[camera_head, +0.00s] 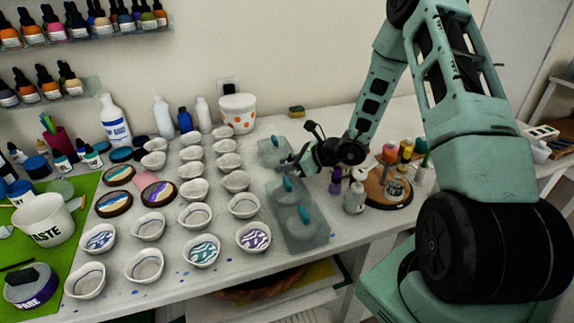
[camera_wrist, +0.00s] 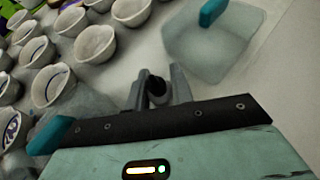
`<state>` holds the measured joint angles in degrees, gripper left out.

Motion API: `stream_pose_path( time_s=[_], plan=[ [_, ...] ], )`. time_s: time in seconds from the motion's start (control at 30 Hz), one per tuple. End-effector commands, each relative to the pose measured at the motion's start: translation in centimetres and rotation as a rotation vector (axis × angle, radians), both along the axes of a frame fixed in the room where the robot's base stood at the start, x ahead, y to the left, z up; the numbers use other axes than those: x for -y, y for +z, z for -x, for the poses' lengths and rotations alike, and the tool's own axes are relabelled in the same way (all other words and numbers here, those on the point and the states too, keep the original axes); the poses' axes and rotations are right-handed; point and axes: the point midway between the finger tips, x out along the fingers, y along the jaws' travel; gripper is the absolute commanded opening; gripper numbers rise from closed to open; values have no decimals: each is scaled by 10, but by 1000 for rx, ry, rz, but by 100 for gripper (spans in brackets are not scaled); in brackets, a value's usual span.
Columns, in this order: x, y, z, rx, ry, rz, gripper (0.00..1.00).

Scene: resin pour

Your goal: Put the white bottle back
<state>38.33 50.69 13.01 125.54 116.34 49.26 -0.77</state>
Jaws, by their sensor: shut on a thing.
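My gripper (camera_head: 288,161) is over the middle of the table, above the grey slab-like moulds. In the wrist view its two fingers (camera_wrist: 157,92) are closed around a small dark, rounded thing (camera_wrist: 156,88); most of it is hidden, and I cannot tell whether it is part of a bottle. Several white bottles show: a large labelled one (camera_head: 114,122) at the back left, two slimmer ones (camera_head: 162,117) and (camera_head: 203,115) beside a blue bottle, and a small greyish-white one (camera_head: 354,198) standing right of the moulds, below my arm.
Rows of small white bowls (camera_head: 196,215) fill the table left of the moulds. Grey moulds with teal handles (camera_head: 302,232) lie below the gripper. A round wooden board (camera_head: 390,194) with small bottles stands at right. A white spotted tub (camera_head: 238,116) is behind.

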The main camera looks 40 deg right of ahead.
Motion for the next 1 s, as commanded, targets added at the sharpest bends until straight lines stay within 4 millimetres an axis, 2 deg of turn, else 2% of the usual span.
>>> stream_pose_path(
  time_s=[0.03,0.57,0.6,0.67,1.0],
  plan=[
    [0,-14,5,-22,4,9,0],
    [0,-22,7,-25,5,11,0],
    [0,-22,7,-25,5,11,31],
    [0,-22,7,-26,6,11,48],
    [0,-20,8,-26,6,10,48]
  ],
)
